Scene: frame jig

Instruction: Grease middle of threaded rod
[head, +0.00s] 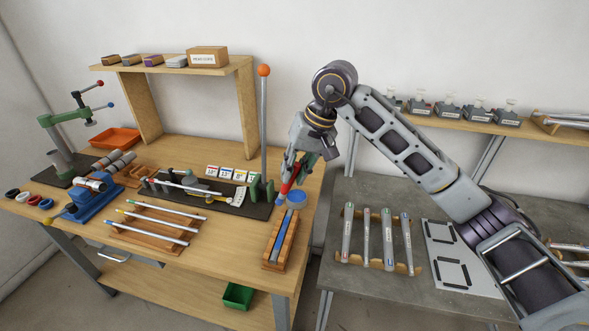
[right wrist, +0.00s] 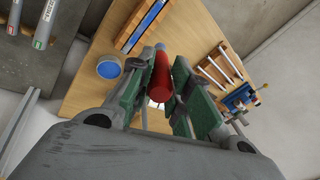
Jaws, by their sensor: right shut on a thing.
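My right gripper (head: 297,165) is shut on a red-handled tool (head: 286,187), which hangs tilted down over the right part of the wooden bench. A thin rod (head: 185,185) lies across a black-based fixture (head: 250,208). Several pale rods lie on a wooden rack (head: 165,240). Threads are too small to see. My left gripper is out of view.
A wooden holder with blue-grey bars (head: 283,238) stands at the front right of the bench. A tall lever with an orange knob (head: 264,72) rises behind the fixture. A blue vise (head: 90,202) is at the left. A grey table (head: 350,285) stands right.

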